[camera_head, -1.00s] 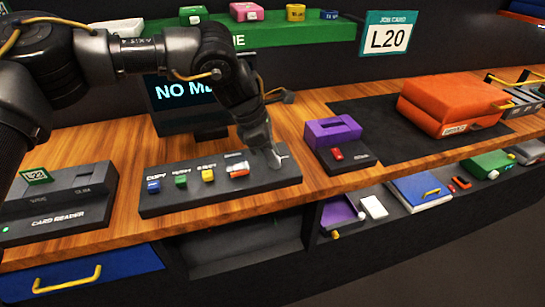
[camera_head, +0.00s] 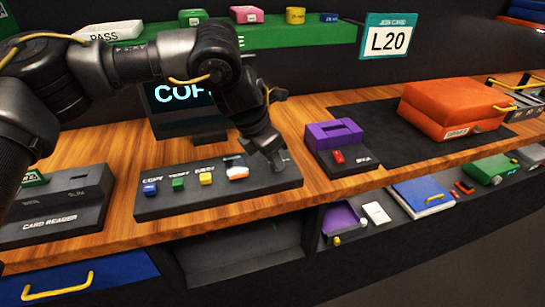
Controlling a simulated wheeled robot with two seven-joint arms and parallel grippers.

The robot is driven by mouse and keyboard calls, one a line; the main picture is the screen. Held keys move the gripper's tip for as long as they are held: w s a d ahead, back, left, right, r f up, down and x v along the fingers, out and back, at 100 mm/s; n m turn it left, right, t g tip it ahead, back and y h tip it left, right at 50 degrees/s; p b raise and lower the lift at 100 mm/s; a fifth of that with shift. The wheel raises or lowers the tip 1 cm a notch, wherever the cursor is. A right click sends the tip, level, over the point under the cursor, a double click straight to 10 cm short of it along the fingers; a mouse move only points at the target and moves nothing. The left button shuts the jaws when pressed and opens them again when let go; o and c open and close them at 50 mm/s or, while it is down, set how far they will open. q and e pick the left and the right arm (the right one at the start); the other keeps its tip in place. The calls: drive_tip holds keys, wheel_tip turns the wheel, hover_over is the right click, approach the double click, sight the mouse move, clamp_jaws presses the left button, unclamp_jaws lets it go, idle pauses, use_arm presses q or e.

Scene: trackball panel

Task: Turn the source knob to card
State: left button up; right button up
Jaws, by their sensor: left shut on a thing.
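The dark control panel (camera_head: 215,198) lies on the wooden bench, with blue, green and yellow buttons and an orange-and-white control (camera_head: 237,173) in a row. My left gripper (camera_head: 279,164) reaches down to the panel's right end. It is shut on what appears to be the source knob there; the fingers hide most of the knob, and its pointer and markings cannot be read. The screen (camera_head: 180,98) behind my arm shows text beginning "COP", the rest covered. The card reader (camera_head: 55,210) stands at the left with a green card (camera_head: 33,178) in it. My right gripper is out of view.
A purple block (camera_head: 333,133) on a dark base with a red button stands right of the panel. An orange case (camera_head: 455,108) lies on a dark mat farther right. A green shelf (camera_head: 290,33) is behind; a blue drawer (camera_head: 90,275) is below the bench.

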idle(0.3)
use_arm(q)
drive_tip(key=o, duration=1)
drive_tip(key=shift+r, duration=0.1)
drive_tip(key=v, duration=1)
drive_tip(key=shift+s+a+r, duration=0.2)
drive_tip(key=shift+r, duration=0.05)
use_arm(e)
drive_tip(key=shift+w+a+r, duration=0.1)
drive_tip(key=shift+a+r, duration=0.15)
